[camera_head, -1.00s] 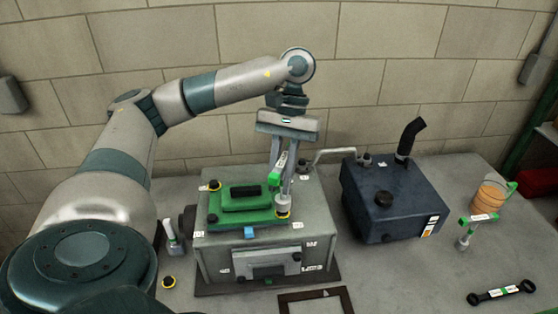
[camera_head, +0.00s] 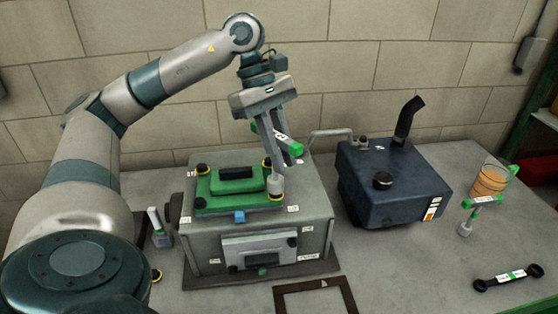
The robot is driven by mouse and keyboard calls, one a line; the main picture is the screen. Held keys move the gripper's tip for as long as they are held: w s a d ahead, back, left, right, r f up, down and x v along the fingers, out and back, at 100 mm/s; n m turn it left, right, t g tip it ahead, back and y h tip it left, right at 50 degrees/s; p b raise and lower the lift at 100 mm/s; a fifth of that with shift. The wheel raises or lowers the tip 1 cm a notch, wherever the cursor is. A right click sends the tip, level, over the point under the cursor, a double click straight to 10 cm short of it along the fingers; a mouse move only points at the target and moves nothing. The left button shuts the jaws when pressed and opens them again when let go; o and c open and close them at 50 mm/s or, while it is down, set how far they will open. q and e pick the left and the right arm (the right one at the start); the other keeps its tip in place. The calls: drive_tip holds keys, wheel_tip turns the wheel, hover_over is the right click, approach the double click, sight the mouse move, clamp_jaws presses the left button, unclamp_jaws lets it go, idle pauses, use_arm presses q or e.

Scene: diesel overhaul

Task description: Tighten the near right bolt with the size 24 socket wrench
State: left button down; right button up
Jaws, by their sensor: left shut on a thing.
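My left gripper (camera_head: 278,155) is shut on a socket wrench (camera_head: 290,140) with a green and white handle. Its grey socket (camera_head: 276,184) points down at the near right bolt (camera_head: 276,197) of the green cover (camera_head: 238,203). The socket hides most of that bolt and appears to touch it. Only its yellow ring shows clearly. The cover lies on the grey engine block (camera_head: 310,215), with other yellow and black bolts at its corners. The size mark on the wrench is too small to read. My right gripper is not in view.
A dark blue tank (camera_head: 390,200) with a black pipe stands to the right. Farther right are another green-handled tool (camera_head: 466,225), an orange container (camera_head: 490,181) and a black double-ended tool (camera_head: 508,277). A dark frame (camera_head: 315,292) lies in front. A brick wall (camera_head: 420,50) is behind.

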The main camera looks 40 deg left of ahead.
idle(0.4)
use_arm(q)
drive_tip(key=shift+w+f+n+t+b, duration=0.15)
drive_tip(key=shift+n+t+b, duration=0.3)
drive_tip(key=shift+n, duration=0.25)
drive_tip(key=n+t+b, duration=0.1)
drive_tip(key=n, duration=0.1)
drive_tip(key=shift+a+n, duration=0.2)
drive_tip(key=shift+n, duration=0.2)
drive_tip(key=n, duration=0.2)
drive_tip(key=n+t+y+b, duration=0.1)
drive_tip(key=shift+w+a+n+t, duration=0.15)
drive_tip(key=shift+w+n+t, duration=0.15)
drive_tip(key=shift+n, duration=0.1)
drive_tip(key=n, duration=0.1)
drive_tip(key=n+t+y, duration=0.1)
drive_tip(key=n, duration=0.1)
drive_tip(key=shift+w+a+n, duration=0.15)
drive_tip(key=shift+n, duration=0.15)
drive_tip(key=n, duration=0.1)
drive_tip(key=n+y, duration=0.1)
drive_tip(key=n, duration=0.1)
drive_tip(key=n+y, duration=0.1)
drive_tip(key=n, duration=0.1)
drive_tip(key=shift+w+a+r+t, duration=0.2)
drive_tip(key=shift+w+t, duration=0.1)
drive_tip(key=shift+t, duration=0.05)
drive_tip(key=shift+f, duration=0.2)
